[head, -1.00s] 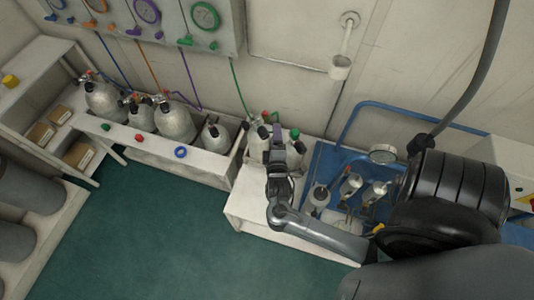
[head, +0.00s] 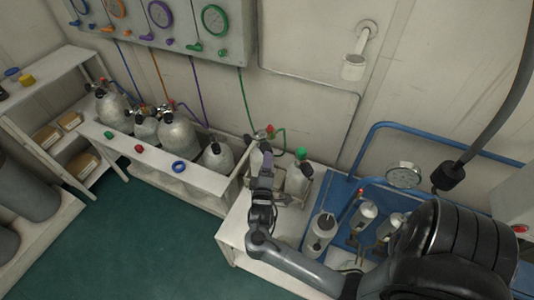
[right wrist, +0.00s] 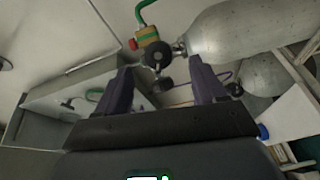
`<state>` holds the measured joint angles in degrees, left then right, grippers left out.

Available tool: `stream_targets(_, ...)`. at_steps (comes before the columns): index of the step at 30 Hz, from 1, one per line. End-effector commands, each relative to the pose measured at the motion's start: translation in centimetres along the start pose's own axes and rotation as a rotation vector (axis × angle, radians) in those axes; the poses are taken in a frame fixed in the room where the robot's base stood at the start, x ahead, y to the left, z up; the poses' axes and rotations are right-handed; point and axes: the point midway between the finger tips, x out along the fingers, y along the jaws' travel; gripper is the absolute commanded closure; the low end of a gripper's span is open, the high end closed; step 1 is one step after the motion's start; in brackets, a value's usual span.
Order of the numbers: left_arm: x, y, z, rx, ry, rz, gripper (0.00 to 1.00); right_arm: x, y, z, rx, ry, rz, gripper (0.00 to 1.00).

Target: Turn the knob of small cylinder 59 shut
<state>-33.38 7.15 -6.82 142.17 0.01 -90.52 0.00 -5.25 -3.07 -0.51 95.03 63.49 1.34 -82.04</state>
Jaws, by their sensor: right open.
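A grey cylinder (right wrist: 240,35) with a valve fills the upper right of the right wrist view. A yellow-green fitting (right wrist: 147,36) with a red end and a green hose joins its valve. In the head view this seems to be the cylinder (head: 255,158) behind my right gripper (head: 264,160), partly hidden. My right gripper also shows in the right wrist view (right wrist: 166,88), open and empty. I cannot read the number 59. My left gripper is not in view.
Several grey cylinders (head: 178,132) stand in a white rack to the left. A green-capped cylinder (head: 298,178) stands just right of my gripper. A blue panel (head: 342,215) with gauge and bottles lies further right. Open green floor (head: 130,235) is in front.

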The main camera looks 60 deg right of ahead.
Motion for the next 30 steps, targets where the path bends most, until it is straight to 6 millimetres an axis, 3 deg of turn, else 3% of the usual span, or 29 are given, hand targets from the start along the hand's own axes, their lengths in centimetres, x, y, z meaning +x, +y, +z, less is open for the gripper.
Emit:
stream_targets(6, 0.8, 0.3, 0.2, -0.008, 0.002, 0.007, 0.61, 3.6, -0.1, 0.0, 0.000, 0.000, 0.003, 0.30)
stream_targets(12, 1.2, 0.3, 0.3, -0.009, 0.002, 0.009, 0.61, 5.7, -0.1, 0.0, 0.000, 0.000, 0.002, 0.30)
stream_targets(25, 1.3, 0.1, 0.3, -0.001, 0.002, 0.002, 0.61, 6.4, 0.0, 0.0, 0.000, 0.001, -0.001, 0.30)
stream_targets(26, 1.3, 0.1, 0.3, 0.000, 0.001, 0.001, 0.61, 6.4, 0.0, 0.0, 0.000, 0.001, -0.001, 0.32)
stream_targets(30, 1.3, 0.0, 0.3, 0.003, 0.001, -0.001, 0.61, 6.4, 0.0, 0.0, 0.000, 0.001, -0.001, 0.53)
